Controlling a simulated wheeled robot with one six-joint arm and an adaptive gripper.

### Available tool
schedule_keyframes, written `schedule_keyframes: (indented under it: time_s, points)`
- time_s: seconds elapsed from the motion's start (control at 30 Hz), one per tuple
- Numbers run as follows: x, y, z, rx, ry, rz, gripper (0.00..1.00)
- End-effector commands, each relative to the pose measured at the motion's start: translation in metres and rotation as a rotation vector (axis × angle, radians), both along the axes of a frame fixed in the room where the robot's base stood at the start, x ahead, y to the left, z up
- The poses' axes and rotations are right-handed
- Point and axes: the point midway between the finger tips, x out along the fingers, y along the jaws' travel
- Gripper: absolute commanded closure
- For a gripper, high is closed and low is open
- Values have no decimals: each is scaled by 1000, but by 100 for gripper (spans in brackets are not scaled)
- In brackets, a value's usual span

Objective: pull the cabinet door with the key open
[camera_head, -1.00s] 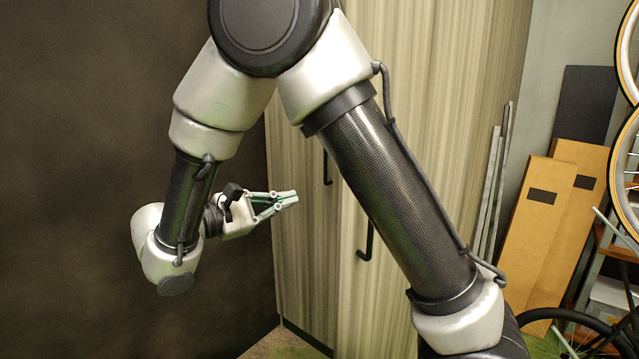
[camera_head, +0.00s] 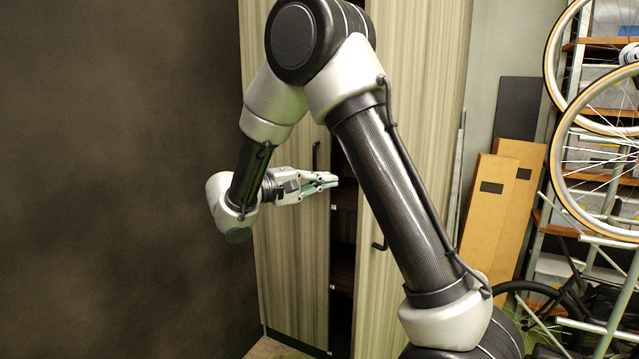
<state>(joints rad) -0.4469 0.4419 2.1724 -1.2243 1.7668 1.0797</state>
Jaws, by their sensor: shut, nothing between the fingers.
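The tall cabinet has pale, wood-grained doors. The left door (camera_head: 285,245) has a dark handle (camera_head: 317,157); the right door (camera_head: 425,110) has a dark handle (camera_head: 379,246), partly covered by my arm. A dark gap between the doors shows inner shelves (camera_head: 343,222), so the cabinet stands partly open. I cannot tell for sure which door is swung out. No key shows; it may be behind my arm. My gripper (camera_head: 331,181) is shut and empty, pointing right. Its tips appear in front of the gap, below the left handle; contact is unclear.
A dark wall (camera_head: 120,180) fills the left side. Brown panels (camera_head: 487,205) lean against the wall right of the cabinet. Bicycle wheels (camera_head: 600,185) and a shelf rack stand at the far right. My arm blocks part of the right door.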

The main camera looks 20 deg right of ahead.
Motion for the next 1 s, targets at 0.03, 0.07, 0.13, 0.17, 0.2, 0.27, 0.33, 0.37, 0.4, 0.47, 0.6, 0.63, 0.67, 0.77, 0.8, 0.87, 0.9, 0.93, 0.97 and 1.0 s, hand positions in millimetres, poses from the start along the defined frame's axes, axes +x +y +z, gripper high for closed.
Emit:
schedule_keyframes:
  time_s: [0.03, 0.07, 0.13, 0.17, 0.2, 0.27, 0.33, 0.37, 0.4, 0.47, 0.6, 0.63, 0.67, 0.77, 0.8, 0.87, 0.9, 0.93, 0.97, 1.0]
  points:
    - [-1, -13, 0, 1, 1, -5, 100]
    - [0, -20, 0, 1, 1, -4, 100]
    - [1, -35, 0, 1, 1, -5, 100]
    - [1, -42, 0, 1, 1, -4, 100]
    - [1, -50, 0, 1, 2, -4, 100]
    - [2, -61, 0, 0, 2, -4, 100]
    - [-10, -63, 0, 1, 2, 1, 100]
    - [-14, -64, 0, 1, 1, 1, 100]
    - [-19, -65, 0, 1, 2, 2, 100]
    - [-25, -67, 0, 1, 2, 2, 100]
    - [-34, -69, 0, 1, 2, 1, 100]
    - [-35, -70, 0, 1, 2, 1, 100]
    - [-35, -70, 0, 1, 2, 1, 100]
    - [-36, -70, 0, 1, 2, 1, 100]
    - [-36, -70, 0, 1, 2, 1, 100]
    - [-36, -70, 0, 1, 2, 1, 100]
    - [-36, -70, 0, 1, 2, 1, 100]
    - [-36, -70, 0, 1, 2, 1, 100]
    - [-36, -70, 0, 1, 2, 1, 100]
    - [-36, -70, 0, 1, 2, 0, 100]
